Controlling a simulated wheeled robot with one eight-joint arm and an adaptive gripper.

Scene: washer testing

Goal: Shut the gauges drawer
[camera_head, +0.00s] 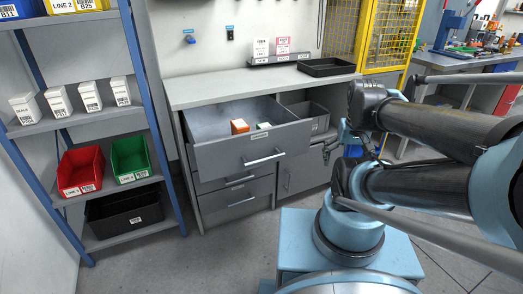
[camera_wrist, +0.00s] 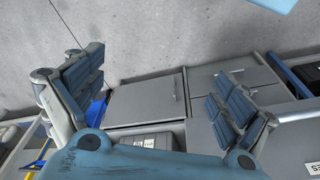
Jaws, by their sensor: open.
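The open top drawer (camera_head: 232,150) of a grey cabinet is pulled well out in the head view. Its front has a small label, too small to read, and a pale bar handle (camera_head: 265,158). An orange box (camera_head: 239,126) and a small green-and-white box (camera_head: 263,126) lie inside. My gripper (camera_wrist: 157,95) is open, its two blue fingers wide apart with nothing between them in the wrist view. The cabinet's front lies beyond the fingers there, turned about. In the head view my arm is right of the drawer and hides most of the gripper.
Two lower drawers (camera_head: 240,197) are shut. A grey bin (camera_head: 307,114) sits in the open compartment right of the drawer, above a cabinet door (camera_head: 302,172). A black tray (camera_head: 327,67) lies on the worktop. A blue-framed shelf (camera_head: 88,127) stands left. Floor before the drawers is clear.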

